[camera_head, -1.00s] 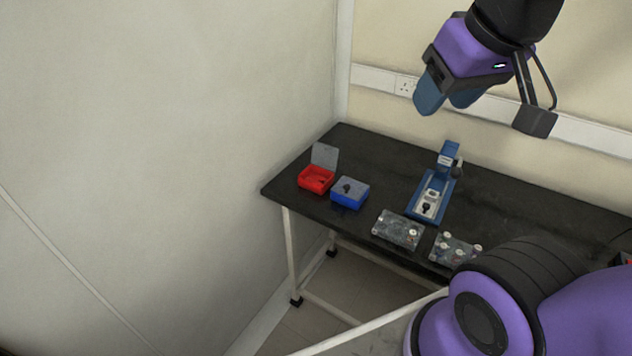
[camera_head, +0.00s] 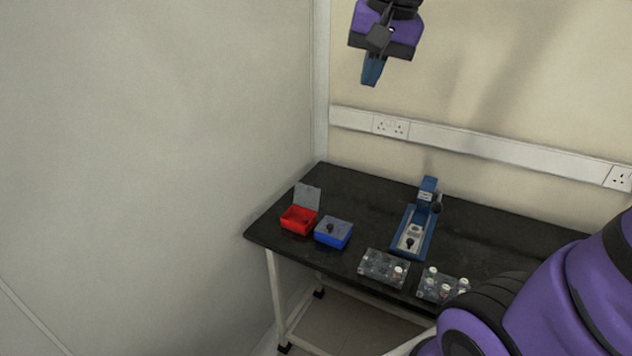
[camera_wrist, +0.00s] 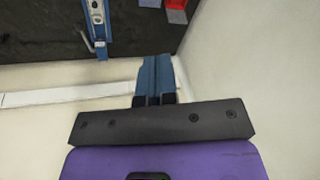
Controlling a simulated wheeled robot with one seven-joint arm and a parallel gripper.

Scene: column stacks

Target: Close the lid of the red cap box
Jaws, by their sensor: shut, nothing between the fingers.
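The red cap box (camera_head: 298,220) stands near the left end of the black table, with its grey lid (camera_head: 307,197) raised open at the back. A part of the red box also shows at the top edge of the wrist view (camera_wrist: 176,4). My gripper (camera_head: 371,80) hangs high above the back of the table, up and to the right of the red box and well apart from it. Its blue fingers (camera_wrist: 155,64) are together, with nothing between them.
A blue box (camera_head: 333,236) with a closed grey lid stands just right of the red box. A blue device (camera_head: 412,236) stands mid-table. Two racks, left (camera_head: 384,267) and right (camera_head: 441,287), sit at the front edge. Walls stand at the left and back.

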